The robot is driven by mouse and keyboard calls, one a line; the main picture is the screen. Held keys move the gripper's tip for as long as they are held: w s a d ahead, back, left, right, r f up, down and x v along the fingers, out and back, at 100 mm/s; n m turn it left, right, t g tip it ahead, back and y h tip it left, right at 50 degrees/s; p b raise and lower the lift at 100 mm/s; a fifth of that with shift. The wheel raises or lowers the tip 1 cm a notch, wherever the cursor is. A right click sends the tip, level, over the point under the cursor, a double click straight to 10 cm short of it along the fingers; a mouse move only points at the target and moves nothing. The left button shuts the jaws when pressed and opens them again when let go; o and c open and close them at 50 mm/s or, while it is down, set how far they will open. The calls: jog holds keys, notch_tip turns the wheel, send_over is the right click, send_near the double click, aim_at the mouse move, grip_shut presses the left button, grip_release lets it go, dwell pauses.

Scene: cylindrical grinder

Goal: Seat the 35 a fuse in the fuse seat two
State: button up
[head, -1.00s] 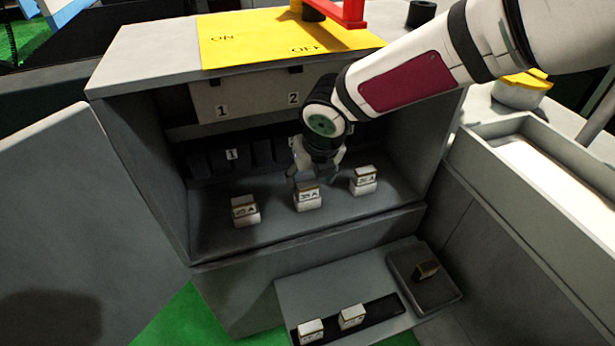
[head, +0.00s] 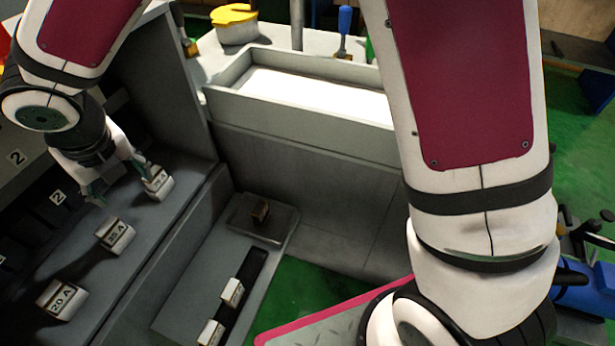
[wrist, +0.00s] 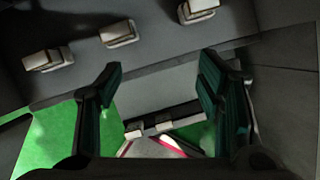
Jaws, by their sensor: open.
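Three white fuses stand in a row on the cabinet shelf in the head view: a near one marked 20 A (head: 62,298), a middle one (head: 115,235) whose small label looks like 35 A, and a far one (head: 157,183) whose label I cannot read surely. My gripper (head: 120,184) is open and empty above the shelf, close to the far fuse; one finger overlaps it in the picture. In the wrist view my open gripper (wrist: 160,78) has nothing between its fingers. A plate marked 2 (head: 58,197) sits by the dark seats behind, where seat two is mostly shadowed.
A grey trough (head: 300,98) stands beyond. The cabinet side wall (head: 185,95) rises close beside my gripper.

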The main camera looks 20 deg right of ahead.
jog(key=s+d+r+m+h, duration=0.2)
jog(key=d+r+m, duration=0.2)
jog(key=d+m, duration=0.5)
jog(key=s+d+r+m+h, duration=0.25)
jog(key=d+m, duration=0.35)
jog(key=d, duration=0.5)
jog(key=s+d+r+m+h, duration=0.1)
jog(key=s+d+r+m, duration=0.3)
jog(key=d+m, duration=0.5)
jog(key=s+d+m+g+y, duration=0.1)
jog(key=s+d+m, duration=0.3)
jog(key=s+m, duration=0.5)
jog(key=s+d+m+g+y, duration=0.2)
jog(key=s+d+m, duration=0.2)
jog(key=s+m, duration=0.5)
jog(key=shift+s+r+m+y, duration=0.2)
jog(key=shift+r+m+y, duration=0.1)
jog(key=shift+r+y, duration=0.1)
jog(key=shift+d, duration=0.1)
notch_tip(320, 180, up, 24)
jog(key=t+p, duration=0.3)
jog(key=p, duration=1.9)
jog(key=shift+t, duration=0.3)
